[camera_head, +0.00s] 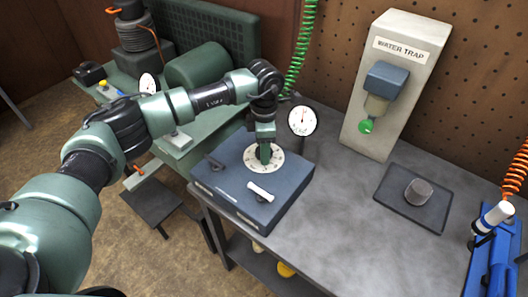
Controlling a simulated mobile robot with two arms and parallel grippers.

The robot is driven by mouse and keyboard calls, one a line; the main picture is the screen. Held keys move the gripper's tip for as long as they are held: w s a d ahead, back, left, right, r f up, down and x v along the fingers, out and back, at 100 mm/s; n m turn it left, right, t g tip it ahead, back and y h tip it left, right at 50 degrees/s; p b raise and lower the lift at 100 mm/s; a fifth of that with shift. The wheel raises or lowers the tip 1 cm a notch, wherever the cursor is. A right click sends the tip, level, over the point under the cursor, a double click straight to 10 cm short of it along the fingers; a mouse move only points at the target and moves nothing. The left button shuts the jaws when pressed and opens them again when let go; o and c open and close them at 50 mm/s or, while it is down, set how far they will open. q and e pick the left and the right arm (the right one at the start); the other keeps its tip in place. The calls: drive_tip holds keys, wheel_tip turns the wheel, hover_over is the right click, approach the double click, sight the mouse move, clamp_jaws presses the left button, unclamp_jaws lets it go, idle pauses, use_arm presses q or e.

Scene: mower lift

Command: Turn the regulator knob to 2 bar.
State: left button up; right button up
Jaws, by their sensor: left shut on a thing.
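The regulator is a blue-grey box (235,192) on the near left part of the grey bench, with a round white dial plate (250,163) on top. My left gripper (265,153) points down onto the middle of this plate and is shut on the knob there. The gripper hides the knob and any pointer on it. The marks around the plate are too small to read. A round white gauge (303,120) stands behind the box, with a needle that seems to point upward; its numbers are not readable. My right gripper is not in view.
A white lever (261,191) lies on the box top near the gripper. A grey WATER TRAP stand (402,77) is at the back. A dark tray (396,212) with a grey cylinder (419,191) and a blue tool (490,262) are right. The bench (340,235) is clear between.

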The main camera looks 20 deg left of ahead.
use_arm(q)
drive_tip(key=n+b, duration=0.2)
drive_tip(key=n, duration=0.3)
drive_tip(key=shift+w+n, duration=0.1)
drive_tip(key=shift+n, duration=0.2)
drive_tip(key=shift+r+n+b, duration=0.1)
drive_tip(key=shift+n+b, duration=0.6)
drive_tip(key=shift+n, duration=1.5)
drive_tip(key=o, duration=1.3)
drive_tip(key=shift+o, duration=0.2)
wheel_tip(320, 180, up, 8)
drive_tip(key=shift+f+b, duration=0.1)
drive_tip(key=shift+b, duration=0.7)
